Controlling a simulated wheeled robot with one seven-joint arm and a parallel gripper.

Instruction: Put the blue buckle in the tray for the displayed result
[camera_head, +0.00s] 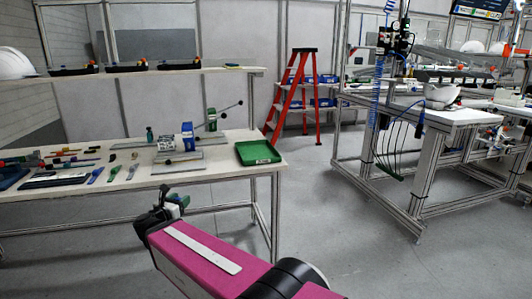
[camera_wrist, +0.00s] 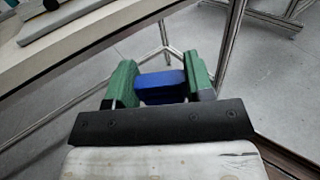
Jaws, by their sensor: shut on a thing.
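My gripper (camera_wrist: 160,74) has two green fingers and is shut on the blue buckle (camera_wrist: 163,88), which shows as a blue block between them in the wrist view. The fingers hide its ends. In the head view my gripper (camera_head: 176,201) is in front of the table's near edge, over the floor. The buckle cannot be made out clearly there. A green tray (camera_head: 257,163) with a white label on its front lies at the right end of the table, beyond and to the right of my gripper. A display screen (camera_head: 480,9) hangs at the top right; its text is too small to read.
The table (camera_head: 225,175) holds several tools at left and a blue box (camera_head: 187,136) with fixtures on plates near the middle. Black bins (camera_head: 140,66) stand on a rear shelf. A red ladder (camera_head: 290,95) and a workbench (camera_head: 450,115) stand right. Floor between is clear.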

